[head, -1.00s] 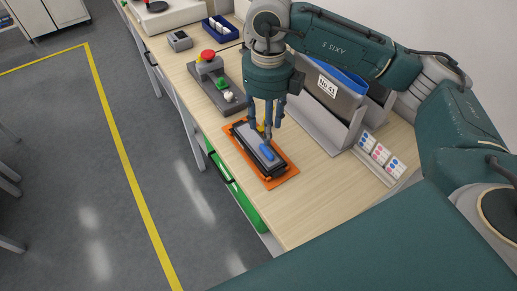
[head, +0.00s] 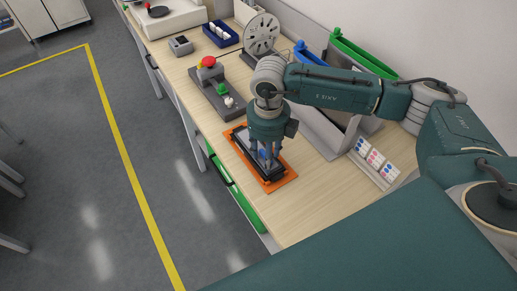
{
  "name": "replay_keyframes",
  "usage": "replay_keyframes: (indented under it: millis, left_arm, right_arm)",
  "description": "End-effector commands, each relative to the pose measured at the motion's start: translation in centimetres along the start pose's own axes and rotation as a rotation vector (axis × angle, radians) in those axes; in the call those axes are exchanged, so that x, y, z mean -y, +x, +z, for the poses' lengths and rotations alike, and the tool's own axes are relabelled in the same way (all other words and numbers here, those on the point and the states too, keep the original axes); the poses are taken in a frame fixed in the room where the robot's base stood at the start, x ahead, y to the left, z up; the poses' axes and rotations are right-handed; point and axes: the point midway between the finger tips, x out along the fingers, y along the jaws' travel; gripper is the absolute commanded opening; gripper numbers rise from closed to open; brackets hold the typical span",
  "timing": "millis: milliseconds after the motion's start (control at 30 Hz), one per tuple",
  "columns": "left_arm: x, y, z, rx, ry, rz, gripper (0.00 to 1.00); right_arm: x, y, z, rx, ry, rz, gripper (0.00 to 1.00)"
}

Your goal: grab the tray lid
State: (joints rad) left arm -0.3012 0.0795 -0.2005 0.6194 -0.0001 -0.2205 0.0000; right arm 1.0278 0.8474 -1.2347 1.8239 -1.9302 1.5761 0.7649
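A dark tray with a grey lid (head: 244,138) sits on an orange mat (head: 280,184) near the table's front edge. A small blue handle (head: 264,155) stands on the lid. My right gripper (head: 266,163) points down over the lid, with its fingers low around the blue handle. The fingers and wrist hide much of the handle and the lid, so I cannot tell whether the fingers are closed on it. My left gripper is not in view.
A control box (head: 215,88) with a red button stands left of the tray. A grey reel (head: 262,34), a grey holder (head: 322,133) and a card rack (head: 376,163) stand towards the wall. The tabletop (head: 305,212) in front of the mat is clear.

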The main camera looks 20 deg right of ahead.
Motion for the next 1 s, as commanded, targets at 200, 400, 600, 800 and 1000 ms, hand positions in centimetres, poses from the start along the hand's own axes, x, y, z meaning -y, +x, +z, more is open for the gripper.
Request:
replay_keyframes:
  millis: [200, 400, 600, 800, 1000]
  left_arm:
    - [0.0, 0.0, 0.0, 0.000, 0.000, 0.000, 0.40]
    - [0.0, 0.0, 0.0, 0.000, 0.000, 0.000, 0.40]
    - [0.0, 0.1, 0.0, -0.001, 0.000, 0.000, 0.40]
    - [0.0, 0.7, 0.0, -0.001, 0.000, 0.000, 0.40]
    - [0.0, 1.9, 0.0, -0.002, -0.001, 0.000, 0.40]
  right_arm:
    - [0.0, 0.0, 0.0, 0.000, -0.001, 0.000, 0.09]
    - [0.0, -0.1, 0.0, 0.001, -0.001, 0.000, 0.00]
    - [0.0, -0.3, 0.1, 0.002, -0.001, 0.000, 0.00]
    - [-0.1, -1.9, 0.1, 0.004, -0.002, 0.001, 0.00]
    - [0.0, -6.1, 0.2, 0.010, -0.002, 0.000, 0.00]
